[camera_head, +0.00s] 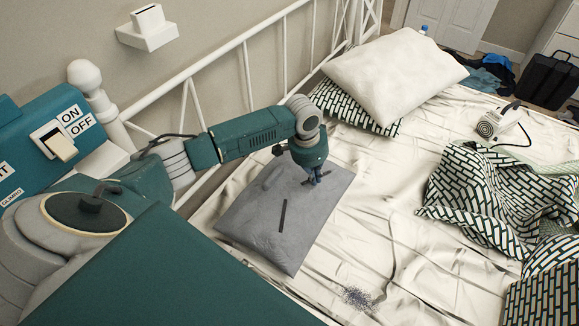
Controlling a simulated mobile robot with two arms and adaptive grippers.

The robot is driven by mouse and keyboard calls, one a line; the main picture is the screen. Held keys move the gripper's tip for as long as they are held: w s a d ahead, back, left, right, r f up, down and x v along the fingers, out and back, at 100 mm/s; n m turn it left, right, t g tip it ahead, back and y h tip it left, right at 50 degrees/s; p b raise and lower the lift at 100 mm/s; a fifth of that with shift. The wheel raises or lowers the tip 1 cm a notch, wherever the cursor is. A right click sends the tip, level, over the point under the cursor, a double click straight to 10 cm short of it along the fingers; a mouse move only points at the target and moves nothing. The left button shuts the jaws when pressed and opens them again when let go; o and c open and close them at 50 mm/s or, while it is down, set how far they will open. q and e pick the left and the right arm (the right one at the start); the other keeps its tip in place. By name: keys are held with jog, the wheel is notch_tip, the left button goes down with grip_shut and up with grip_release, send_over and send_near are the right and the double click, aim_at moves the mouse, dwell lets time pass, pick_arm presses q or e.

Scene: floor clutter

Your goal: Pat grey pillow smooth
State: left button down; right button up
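The grey pillow (258,222) lies flat on the bed near its railing, in the middle of the head view. A short dark strip shows on its surface. My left gripper (314,181) points down at the pillow's far right part, its fingertips at or just above the fabric; I cannot tell whether they touch. The fingers look close together, but they are too small to tell if they are shut. My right gripper is not in view.
A white pillow (392,75) rests on a patterned pillow (345,105) at the back. A crumpled patterned blanket (490,195) lies right, near a white device with a cord (497,122). A dark speckled patch (358,298) marks the sheet. The white railing (247,75) runs behind my arm.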

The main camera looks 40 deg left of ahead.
pick_arm(q)
jog(key=shift+f, duration=0.15)
dwell(0.5)
jog(key=shift+f+b, duration=0.35)
jog(key=shift+f, duration=0.55)
jog(key=shift+r, duration=0.1)
jog(key=shift+r, duration=0.1)
notch_tip(320, 180, up, 3)
jog(key=p, duration=0.4)
jog(key=shift+f, duration=0.45)
jog(key=shift+f+b, duration=0.55)
jog(key=shift+f, duration=0.7)
